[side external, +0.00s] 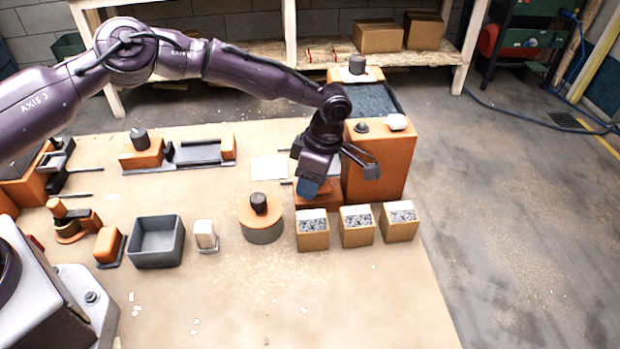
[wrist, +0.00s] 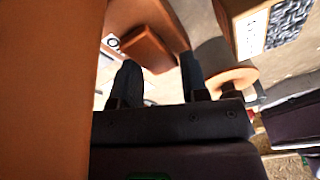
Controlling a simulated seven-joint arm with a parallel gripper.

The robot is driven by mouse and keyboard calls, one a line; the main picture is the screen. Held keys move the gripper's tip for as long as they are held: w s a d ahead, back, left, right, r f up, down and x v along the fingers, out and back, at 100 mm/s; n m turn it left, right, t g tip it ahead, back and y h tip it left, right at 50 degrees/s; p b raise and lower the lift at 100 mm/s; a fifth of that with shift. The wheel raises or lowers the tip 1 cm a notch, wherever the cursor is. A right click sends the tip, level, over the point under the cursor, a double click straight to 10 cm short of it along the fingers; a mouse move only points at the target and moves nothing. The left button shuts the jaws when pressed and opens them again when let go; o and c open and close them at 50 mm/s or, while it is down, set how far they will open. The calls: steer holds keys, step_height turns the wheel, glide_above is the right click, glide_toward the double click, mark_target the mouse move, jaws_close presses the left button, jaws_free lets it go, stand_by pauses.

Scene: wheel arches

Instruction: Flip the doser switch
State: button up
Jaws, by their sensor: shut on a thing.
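The doser (side external: 385,165) is a tall orange box with a dark grey-blue open top, at the back right of the table. Its orange wall also fills the left of the wrist view (wrist: 45,90). My gripper (side external: 311,188) points down at the doser's lower left side. In the wrist view its two dark fingers (wrist: 160,62) stand on either side of a brown-orange block, the doser switch (wrist: 147,48), and are shut on it. A small dark ring mark shows beside the switch. The exact finger contact is partly hidden in both views.
Several orange boxes of grey granules (side external: 357,226) stand in a row just in front of the doser. A round orange-topped drum (side external: 262,222) with a black knob stands left of them. A grey bin (side external: 156,243) is further left.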

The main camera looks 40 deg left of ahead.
steer(key=o, duration=0.9)
steer(key=shift+r, duration=0.1)
steer(key=shift+r, duration=0.35)
step_height(320, 180, up, 3)
steer(key=shift+s+f, duration=0.1)
steer(key=s+a+r, duration=0.4)
steer(key=s+r, duration=0.5)
steer(key=s, duration=0.4)
steer(key=shift+r, duration=0.2)
steer(key=shift+d, duration=0.1)
